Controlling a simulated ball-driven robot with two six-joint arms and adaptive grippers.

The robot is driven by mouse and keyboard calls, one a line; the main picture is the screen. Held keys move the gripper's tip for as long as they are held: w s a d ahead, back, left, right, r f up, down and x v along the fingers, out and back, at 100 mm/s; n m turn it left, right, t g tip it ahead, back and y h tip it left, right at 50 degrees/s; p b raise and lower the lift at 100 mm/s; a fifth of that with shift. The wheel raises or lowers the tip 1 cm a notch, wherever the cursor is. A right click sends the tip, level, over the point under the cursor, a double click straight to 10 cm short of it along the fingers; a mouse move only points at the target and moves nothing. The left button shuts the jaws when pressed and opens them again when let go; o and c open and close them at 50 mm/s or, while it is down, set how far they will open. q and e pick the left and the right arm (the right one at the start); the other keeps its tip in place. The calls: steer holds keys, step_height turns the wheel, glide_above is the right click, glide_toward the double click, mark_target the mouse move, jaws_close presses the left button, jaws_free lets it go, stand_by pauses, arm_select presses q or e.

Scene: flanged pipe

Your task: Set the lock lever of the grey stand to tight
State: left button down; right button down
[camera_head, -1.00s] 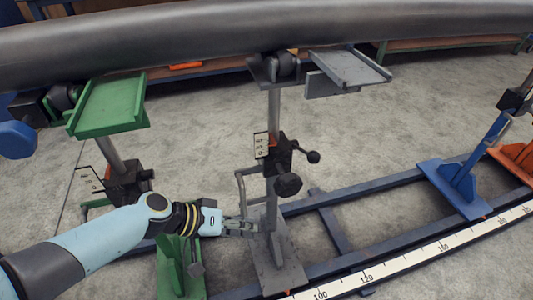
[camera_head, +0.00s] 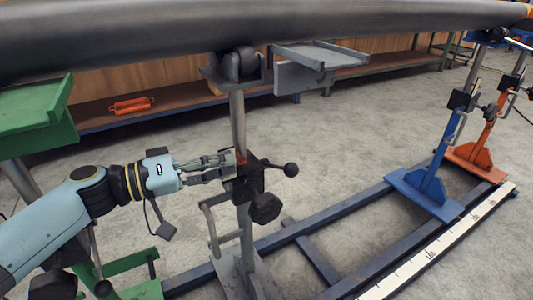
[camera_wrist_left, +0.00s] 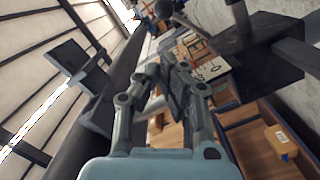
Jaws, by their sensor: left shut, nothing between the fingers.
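The grey stand (camera_head: 240,120) stands upright in the middle of the head view under the pipe. Its dark lock block (camera_head: 247,183) carries a ball-ended lever (camera_head: 290,169) pointing right and a black knob (camera_head: 265,207) below. My left gripper (camera_head: 232,166) is shut and empty at the left side of the block; I cannot tell whether it touches. It hides most of the small marked plate there. In the left wrist view the shut fingers (camera_wrist_left: 175,85) are beside this pale marked plate (camera_wrist_left: 212,68). My right gripper is not in view.
The big dark pipe (camera_head: 150,40) crosses overhead. A grey crank handle (camera_head: 210,225) hangs on the stand's left. A green stand (camera_head: 30,120) is at left; blue (camera_head: 430,180) and orange (camera_head: 476,150) stands are at right on dark rails (camera_head: 320,225). Floor behind the stand is clear.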

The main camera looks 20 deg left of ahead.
mark_target(286, 175)
arm_select(q)
steer(key=x, duration=1)
